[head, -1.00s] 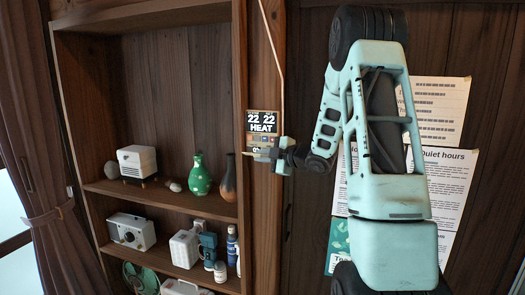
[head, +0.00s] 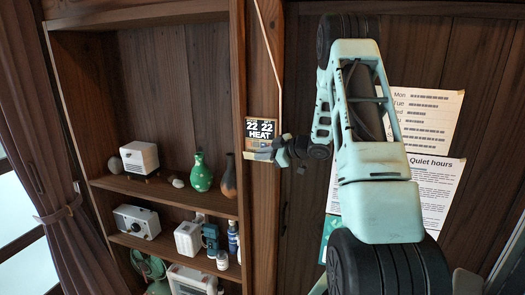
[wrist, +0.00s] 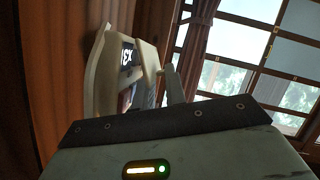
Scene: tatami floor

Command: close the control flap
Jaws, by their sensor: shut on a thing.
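The wall control unit (head: 262,132) is a small box on the wooden post, its dark display reading 22 22 and HEAT. In the wrist view its pale casing (wrist: 101,75) and part of the display show from the side. The control flap (head: 257,155) is a pale strip at the unit's lower edge, standing out from it. It also shows in the wrist view as a pale panel (wrist: 150,70). My gripper (head: 272,154) is at the flap, coming from the right, and is shut on it. One grey finger shows in the wrist view; the exact grip is partly hidden.
A shelf (head: 165,195) with a green vase (head: 202,172), a brown vase (head: 229,176), bottles and small appliances stands left of the post. Paper notices (head: 425,125) hang on the wall behind my arm.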

